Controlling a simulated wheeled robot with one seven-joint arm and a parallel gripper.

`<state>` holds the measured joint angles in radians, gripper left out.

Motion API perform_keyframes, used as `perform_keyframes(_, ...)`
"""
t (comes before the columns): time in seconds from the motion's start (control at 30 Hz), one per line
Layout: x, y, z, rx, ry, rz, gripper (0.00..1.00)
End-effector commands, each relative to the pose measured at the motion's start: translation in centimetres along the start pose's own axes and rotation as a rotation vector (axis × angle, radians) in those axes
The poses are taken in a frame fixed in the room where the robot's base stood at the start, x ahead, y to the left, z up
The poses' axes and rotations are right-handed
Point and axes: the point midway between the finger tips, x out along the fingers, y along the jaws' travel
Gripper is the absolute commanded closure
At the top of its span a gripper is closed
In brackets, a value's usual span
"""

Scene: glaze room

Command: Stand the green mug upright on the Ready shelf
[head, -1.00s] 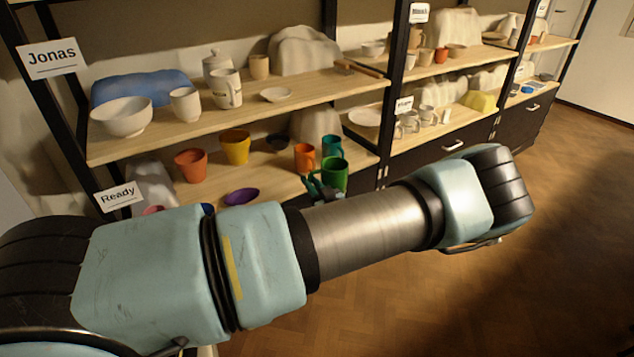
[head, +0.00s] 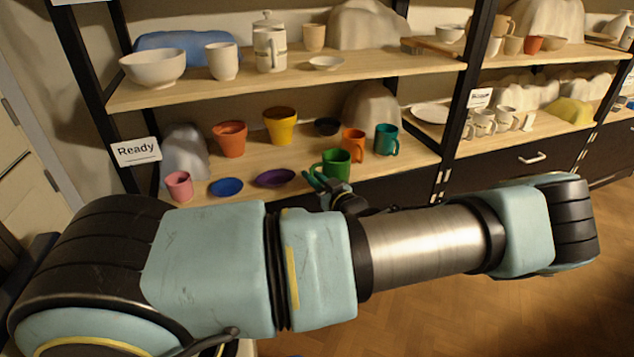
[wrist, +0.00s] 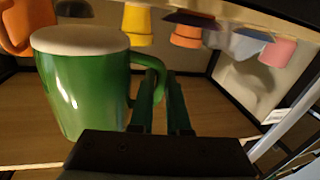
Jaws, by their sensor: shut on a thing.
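The green mug (head: 337,163) is upright at the front of the Ready shelf (head: 228,170), left of and nearer than the orange mug. My gripper (head: 325,185) is shut on its handle, on the mug's left side. In the wrist view, which is upside down, the fingers (wrist: 163,105) close on the handle, and the green mug (wrist: 85,85) shows its pale base. The base appears raised above the boards. I cannot tell whether it is over the shelf or just in front of its edge.
The shelf holds an orange mug (head: 353,145), teal mug (head: 386,139), purple dish (head: 276,178), blue dish (head: 226,187), pink cup (head: 179,186), orange pot (head: 230,138) and yellow pot (head: 280,126). A shelf of pale pots (head: 390,70) lies above. Bare wood shows between the dishes and pots.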

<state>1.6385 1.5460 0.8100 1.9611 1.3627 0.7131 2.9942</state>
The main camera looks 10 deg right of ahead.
Motion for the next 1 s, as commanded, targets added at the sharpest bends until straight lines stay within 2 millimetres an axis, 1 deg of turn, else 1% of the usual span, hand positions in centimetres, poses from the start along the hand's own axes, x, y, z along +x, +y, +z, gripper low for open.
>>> perform_keyframes(0.1,1.4,0.3,0.3,-0.002,0.003,-0.001,1.00)
perform_keyframes(1.0,11.4,2.6,0.8,-0.002,0.002,0.002,1.00)
